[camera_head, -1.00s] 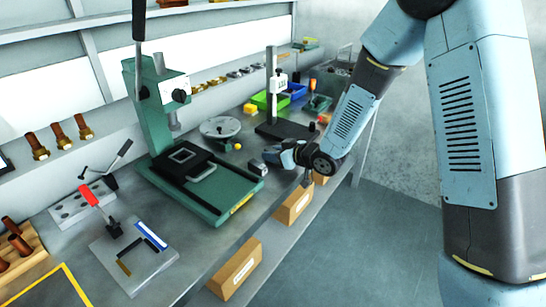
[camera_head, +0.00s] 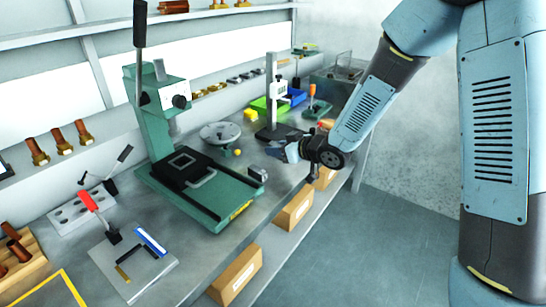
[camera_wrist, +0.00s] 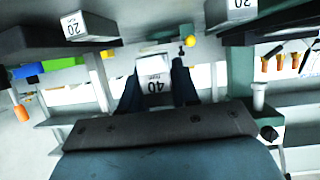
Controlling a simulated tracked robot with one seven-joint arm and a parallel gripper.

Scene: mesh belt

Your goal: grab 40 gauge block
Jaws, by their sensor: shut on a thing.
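In the wrist view, my gripper (camera_wrist: 156,88) is shut on a pale grey block marked 40 (camera_wrist: 153,68), with one dark finger on each side of it. The number appears upside down. In the head view, my gripper (camera_head: 291,151) hangs over the bench near its right edge, beside the dark base of a height stand; the held block is too small to make out clearly there.
A green press (camera_head: 205,185) stands left of my gripper, with small grey blocks (camera_head: 258,173) by its right corner. The height stand (camera_head: 272,100) and green and blue bins (camera_head: 270,104) are behind. A round plate (camera_head: 219,133) and yellow ball (camera_head: 237,152) lie between. Cardboard boxes (camera_head: 293,207) sit below.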

